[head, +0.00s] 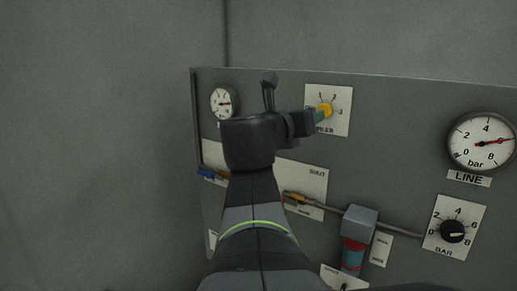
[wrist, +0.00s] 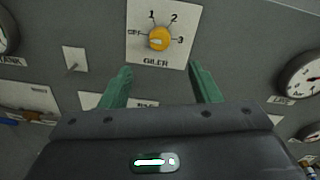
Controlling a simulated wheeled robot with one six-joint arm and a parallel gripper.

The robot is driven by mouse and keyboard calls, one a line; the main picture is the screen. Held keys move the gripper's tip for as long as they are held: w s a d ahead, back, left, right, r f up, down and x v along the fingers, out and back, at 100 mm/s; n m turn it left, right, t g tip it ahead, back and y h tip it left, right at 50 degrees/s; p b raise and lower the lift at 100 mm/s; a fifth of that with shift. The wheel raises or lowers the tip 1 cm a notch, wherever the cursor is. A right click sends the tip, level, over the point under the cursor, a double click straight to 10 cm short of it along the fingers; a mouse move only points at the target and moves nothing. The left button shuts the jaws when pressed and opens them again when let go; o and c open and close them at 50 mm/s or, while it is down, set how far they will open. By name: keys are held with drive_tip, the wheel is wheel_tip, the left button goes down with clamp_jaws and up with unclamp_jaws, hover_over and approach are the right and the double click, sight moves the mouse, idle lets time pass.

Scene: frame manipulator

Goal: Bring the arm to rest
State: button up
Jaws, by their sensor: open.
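My arm (head: 258,215) reaches up in front of a grey panel, with dark links hiding part of it. My gripper (wrist: 163,82) is open in the wrist view, its two green fingers spread with nothing between them. A yellow knob (wrist: 159,40) on a white plate lies beyond the fingertips, above the gap. The knob's light mark seems to point left, away from the 3. I cannot tell the exact distance to the knob.
The panel (head: 400,110) carries a small gauge (head: 222,103) at left, a LINE gauge (head: 483,142) at right and a black BAR knob (head: 453,231). A pipe with a yellow-handled valve (head: 297,198) and a red-and-teal cylinder (head: 353,252) sit below. Left of the panel is bare wall.

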drive_tip(key=x, duration=1.3)
drive_tip(key=s+m+b, duration=0.1)
drive_tip(key=m, duration=0.3)
drive_tip(key=s+a+m+b, duration=0.1)
drive_tip(key=s+m+b, duration=0.1)
drive_tip(key=m, duration=0.2)
drive_tip(key=s+a+m+b, duration=0.1)
drive_tip(key=m+b, duration=0.1)
drive_tip(key=m, duration=0.1)
drive_tip(key=shift+s+a+f+m+t, duration=0.1)
drive_tip(key=shift+s+a+m+t, duration=0.1)
drive_tip(key=shift+m+t, duration=0.15)
drive_tip(key=shift+d, duration=0.1)
